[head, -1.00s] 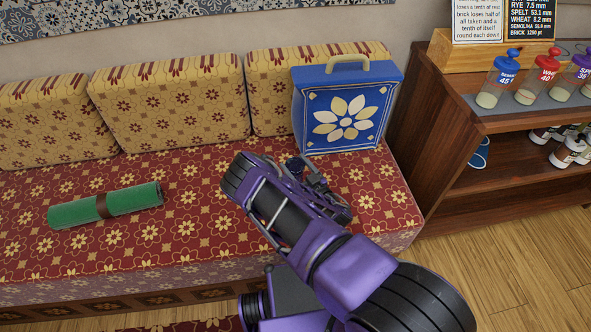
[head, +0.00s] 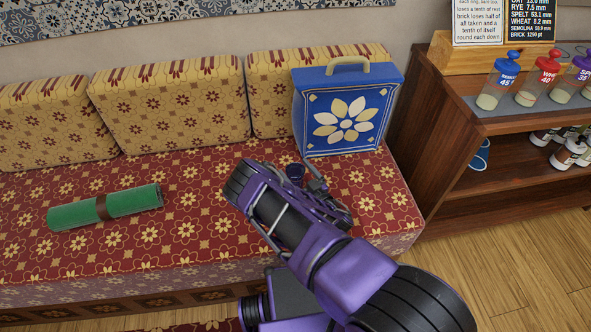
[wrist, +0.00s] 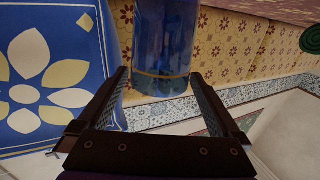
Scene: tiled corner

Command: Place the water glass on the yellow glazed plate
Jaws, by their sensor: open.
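A see-through blue glass with a thin gold band (wrist: 163,40) fills the top middle of the wrist view. I take it for the water glass. My gripper (wrist: 160,76) is open, with one finger on each side of the glass's near end. I cannot tell whether either finger touches it. In the head view my arm hides most of the gripper and the glass; a small dark blue round shape (head: 295,171) shows beside my wrist, and I cannot tell if it is the glass. The yellow glazed plate is not in view.
A blue case with a flower (head: 347,115) stands on the patterned sofa (head: 190,200), close beside the glass. A green roll (head: 105,207) lies on the seat at left. A wooden shelf (head: 480,200) with jars stands at right. The seat between roll and arm is clear.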

